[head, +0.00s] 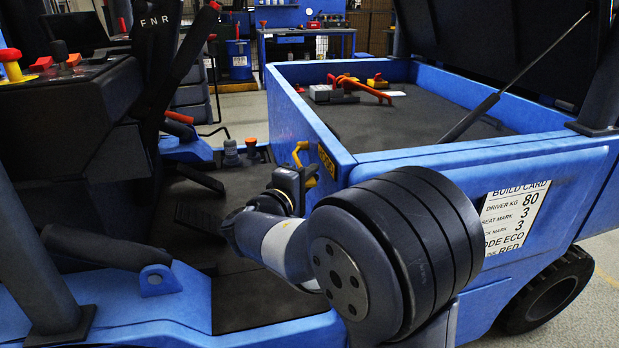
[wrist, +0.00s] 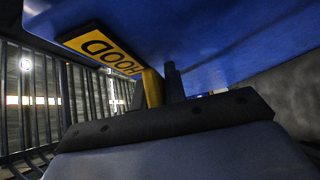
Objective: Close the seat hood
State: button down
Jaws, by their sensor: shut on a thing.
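The seat hood (head: 500,40) is the dark panel raised over the blue compartment at the upper right of the head view, so it stands open. A dark strut (head: 500,92) slants up from the compartment towards it. A yellow lever (head: 299,152) is on the compartment's near left outer wall, beside a yellow plate (head: 327,162). In the wrist view the plate (wrist: 98,47) reads HOOD. My gripper (head: 305,176) is at this wall, shut on the yellow lever (wrist: 152,88). My wrist hides part of the grip in the head view.
The open compartment (head: 430,110) holds a red-handled part (head: 360,88) and small boxes. The driver's floor with pedals (head: 200,178) lies left of my arm. A build card (head: 513,217) is on the blue side panel. A workbench (head: 307,38) stands behind.

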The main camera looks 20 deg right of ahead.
jog(key=shift+f+m+t+h+b, duration=0.4)
jog(key=shift+f+b, duration=0.55)
jog(key=shift+b, duration=1.75)
jog(key=shift+r, duration=0.15)
jog(key=c, duration=1.5)
grip_release()
jog(key=p+v, duration=0.1)
jog(key=v, duration=0.9)
jog(key=shift+s+a+p, duration=0.25)
jog(key=shift+a+p, duration=0.1)
